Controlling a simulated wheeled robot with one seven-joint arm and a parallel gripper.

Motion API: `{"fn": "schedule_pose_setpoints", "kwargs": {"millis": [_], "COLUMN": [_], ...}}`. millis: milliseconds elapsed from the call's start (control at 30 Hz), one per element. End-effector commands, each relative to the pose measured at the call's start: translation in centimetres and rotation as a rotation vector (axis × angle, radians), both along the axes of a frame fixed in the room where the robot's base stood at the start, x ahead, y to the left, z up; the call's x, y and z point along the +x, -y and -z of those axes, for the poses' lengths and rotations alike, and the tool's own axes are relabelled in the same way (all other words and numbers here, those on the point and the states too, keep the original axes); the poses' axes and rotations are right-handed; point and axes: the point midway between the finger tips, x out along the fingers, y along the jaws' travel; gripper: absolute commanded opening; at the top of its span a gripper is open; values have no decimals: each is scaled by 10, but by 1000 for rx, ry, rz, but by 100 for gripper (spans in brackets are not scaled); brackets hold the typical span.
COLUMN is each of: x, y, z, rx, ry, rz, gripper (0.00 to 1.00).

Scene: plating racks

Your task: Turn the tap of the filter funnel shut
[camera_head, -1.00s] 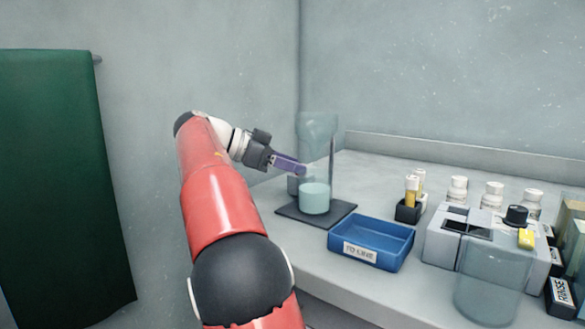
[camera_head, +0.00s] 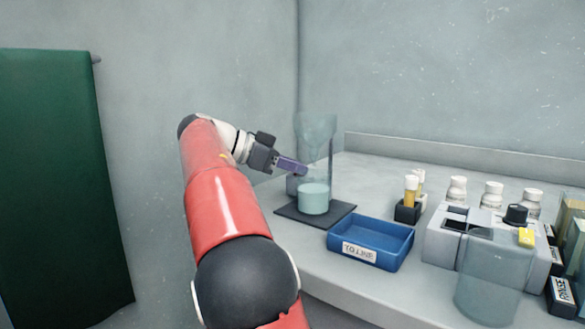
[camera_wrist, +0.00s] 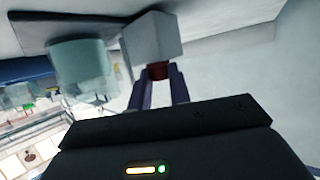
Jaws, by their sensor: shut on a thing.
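The filter funnel (camera_head: 316,128) is clear and stands upright at the back of the bench, above a beaker (camera_head: 314,199) of pale green liquid. The beaker stands on a dark base plate (camera_head: 338,212). My gripper (camera_head: 304,171) reaches in from the left, just below the funnel. In the wrist view my gripper (camera_wrist: 162,78) has its two purple fingers on either side of a small red piece (camera_wrist: 157,71), which looks like the tap's handle, in front of a grey block (camera_wrist: 152,38). The fingers are shut on it. The tap's angle is hard to tell.
A blue tray (camera_head: 371,242) with a label stands in front of the base plate. To the right are a small black rack (camera_head: 408,212) with yellow vials, white-capped bottles (camera_head: 492,196), a grey device (camera_head: 440,236) and a clear beaker (camera_head: 490,285). A green panel (camera_head: 60,180) hangs at left.

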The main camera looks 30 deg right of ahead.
Motion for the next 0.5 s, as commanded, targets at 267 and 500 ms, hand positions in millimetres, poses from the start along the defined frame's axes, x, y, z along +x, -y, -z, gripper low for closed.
{"fn": "schedule_pose_setpoints", "kwargs": {"millis": [267,500], "x": [-3,-6], "y": [-1,-1], "z": [6,5], "rx": [-2,-1], "ry": [4,5], "rz": [-155,-320], "gripper": [0,0]}}
